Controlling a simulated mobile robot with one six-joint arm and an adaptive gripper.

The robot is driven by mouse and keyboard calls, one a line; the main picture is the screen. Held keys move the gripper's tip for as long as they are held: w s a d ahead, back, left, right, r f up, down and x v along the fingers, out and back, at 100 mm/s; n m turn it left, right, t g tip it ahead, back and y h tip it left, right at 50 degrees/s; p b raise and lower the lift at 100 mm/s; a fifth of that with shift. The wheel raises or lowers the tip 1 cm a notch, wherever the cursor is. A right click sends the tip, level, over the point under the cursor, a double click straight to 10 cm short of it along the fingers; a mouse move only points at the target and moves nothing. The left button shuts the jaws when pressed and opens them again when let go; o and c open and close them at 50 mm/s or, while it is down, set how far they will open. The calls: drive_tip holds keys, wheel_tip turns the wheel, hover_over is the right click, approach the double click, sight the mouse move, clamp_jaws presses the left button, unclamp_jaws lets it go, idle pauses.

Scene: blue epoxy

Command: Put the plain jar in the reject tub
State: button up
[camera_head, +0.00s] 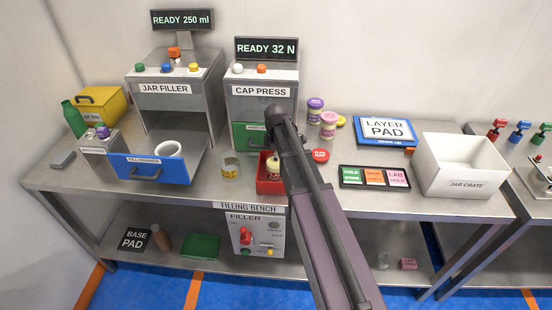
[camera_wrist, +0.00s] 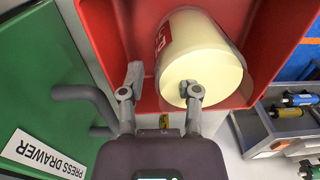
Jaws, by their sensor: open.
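A jar with pale cream contents (camera_wrist: 215,72) is inside the red tub (camera_wrist: 118,38), tilted against the tub's inner side in the wrist view. A red patch with white letters shows on or through its far side; I cannot tell which. In the head view the jar (camera_head: 272,166) shows above the front of the red tub (camera_head: 264,187), partly hidden by my arm. My gripper (camera_wrist: 159,82) is open at the tub, its fingers apart. One fingertip overlaps the jar's end in the picture; contact cannot be told. My fingers are not clear in the head view.
The green press drawer (camera_wrist: 50,80) is close beside my gripper. The open blue filler drawer (camera_head: 150,168) holds a white ring-shaped thing. The white jar crate (camera_head: 465,168) stands at right.

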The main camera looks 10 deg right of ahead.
drive_tip(key=shift+r, duration=0.2)
wheel_tip(320, 180, up, 12)
drive_tip(key=p, duration=1.2)
drive_tip(key=shift+w, duration=0.1)
idle(0.7)
drive_tip(key=s+a+m, duration=0.1)
drive_tip(key=s+m, duration=1.3)
drive_tip(key=s, duration=0.5)
drive_tip(key=shift+s+m, duration=0.3)
